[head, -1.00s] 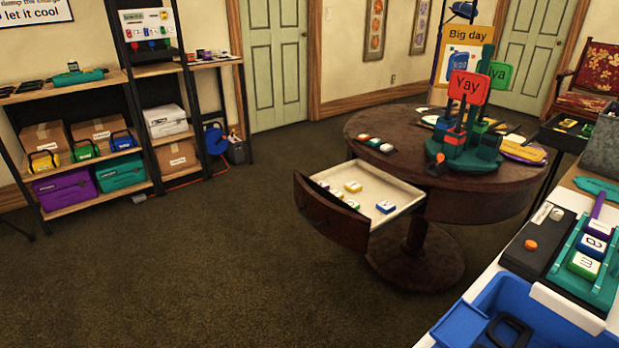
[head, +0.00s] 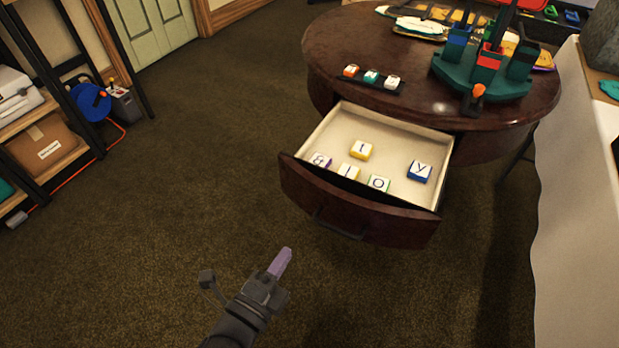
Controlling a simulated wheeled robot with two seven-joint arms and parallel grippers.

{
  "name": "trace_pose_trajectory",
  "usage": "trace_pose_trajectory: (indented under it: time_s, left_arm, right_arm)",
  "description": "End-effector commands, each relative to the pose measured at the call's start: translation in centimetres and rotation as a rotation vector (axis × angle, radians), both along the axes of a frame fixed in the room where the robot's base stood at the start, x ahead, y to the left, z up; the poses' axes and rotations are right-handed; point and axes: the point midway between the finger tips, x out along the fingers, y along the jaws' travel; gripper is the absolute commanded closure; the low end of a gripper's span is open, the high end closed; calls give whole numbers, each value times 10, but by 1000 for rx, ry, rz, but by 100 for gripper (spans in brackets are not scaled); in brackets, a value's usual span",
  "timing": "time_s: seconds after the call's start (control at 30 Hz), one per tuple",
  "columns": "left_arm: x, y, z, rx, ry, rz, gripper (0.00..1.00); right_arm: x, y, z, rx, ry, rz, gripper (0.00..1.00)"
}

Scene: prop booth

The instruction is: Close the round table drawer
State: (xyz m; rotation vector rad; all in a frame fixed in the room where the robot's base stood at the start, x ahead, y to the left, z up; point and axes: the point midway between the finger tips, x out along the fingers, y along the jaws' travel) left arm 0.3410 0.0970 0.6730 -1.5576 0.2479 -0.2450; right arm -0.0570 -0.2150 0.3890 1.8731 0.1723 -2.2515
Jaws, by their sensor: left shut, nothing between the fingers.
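The round table (head: 420,60) is dark reddish-brown wood. Its drawer (head: 355,212) is pulled well out toward me, with a curved dark front, a dark handle (head: 338,228) and a cream inside. Several letter and number blocks lie in it, among them a blue-edged one (head: 420,171) and a yellow-edged one (head: 361,151). My left gripper (head: 284,258) is shut and empty. It shows in front of the drawer, below and left of the handle, apart from it. My right gripper is not in view.
A white-sided table (head: 575,190) stands at the right. A shelf (head: 65,160) stands at the left. The carpet (head: 160,220) before the drawer is clear.

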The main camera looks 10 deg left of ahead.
Motion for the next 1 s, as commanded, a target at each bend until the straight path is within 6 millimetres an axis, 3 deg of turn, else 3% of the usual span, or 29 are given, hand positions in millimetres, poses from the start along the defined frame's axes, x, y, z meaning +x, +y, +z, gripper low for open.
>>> trace_pose_trajectory:
  time_s: [0.17,0.63,0.8,1.0]
  left_arm:
    - [20,-7,-1,-1,-6,-2,100]
    - [113,-37,-3,0,-1,-1,100]
    - [129,-42,-2,-1,0,0,100]
    - [133,-44,0,-1,-1,-1,100]
  right_arm:
    - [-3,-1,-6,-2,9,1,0]
    - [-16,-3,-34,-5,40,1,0]
    - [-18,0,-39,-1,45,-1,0]
    - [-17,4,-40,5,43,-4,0]
